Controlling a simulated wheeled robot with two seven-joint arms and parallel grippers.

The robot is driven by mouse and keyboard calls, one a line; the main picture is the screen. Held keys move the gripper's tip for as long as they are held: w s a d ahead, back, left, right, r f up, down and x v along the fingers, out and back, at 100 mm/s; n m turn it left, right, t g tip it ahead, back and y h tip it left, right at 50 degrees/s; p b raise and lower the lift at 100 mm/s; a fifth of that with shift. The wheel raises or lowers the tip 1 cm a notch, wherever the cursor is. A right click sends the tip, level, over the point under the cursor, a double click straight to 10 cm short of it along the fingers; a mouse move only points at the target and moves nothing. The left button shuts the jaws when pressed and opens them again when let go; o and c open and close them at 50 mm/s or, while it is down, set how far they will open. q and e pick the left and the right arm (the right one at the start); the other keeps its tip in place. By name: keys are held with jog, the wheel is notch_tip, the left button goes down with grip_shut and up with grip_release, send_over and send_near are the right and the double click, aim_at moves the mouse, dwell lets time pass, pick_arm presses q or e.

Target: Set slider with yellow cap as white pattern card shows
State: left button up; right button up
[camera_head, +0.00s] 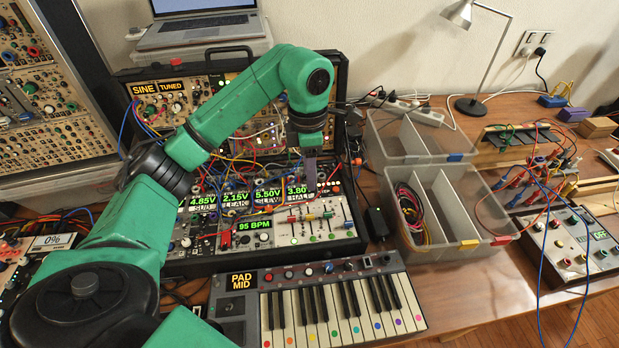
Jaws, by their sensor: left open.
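A pale slider panel (317,232) sits at the lower right of the open synth case, with several small coloured caps on upright slots. A yellow cap (310,217) appears among them, between a red and a green one; its exact height is too small to read. My left gripper (311,178) points down just above and behind the panel, near the display reading 3.80. It is open, apart from the caps, with nothing visible between its fingers. I cannot make out a white pattern card for certain. My right gripper is not in view.
A keyboard (342,312) lies in front of the case. Patch cables (240,165) hang close around my gripper. A clear divided bin (470,246) and a switch box (571,248) stand to the right. A black adapter (377,223) is beside the case.

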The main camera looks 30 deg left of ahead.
pick_arm(q)
send_over(308, 215)
notch_tip(308, 215, down, 4)
notch_tip(308, 215, down, 9)
jog(key=shift+s+f+p, duration=0.1)
jog(key=shift+f+p, duration=0.05)
jog(key=shift+p, duration=0.95)
jog(key=shift+f, duration=0.15)
grip_shut()
dwell(0.3)
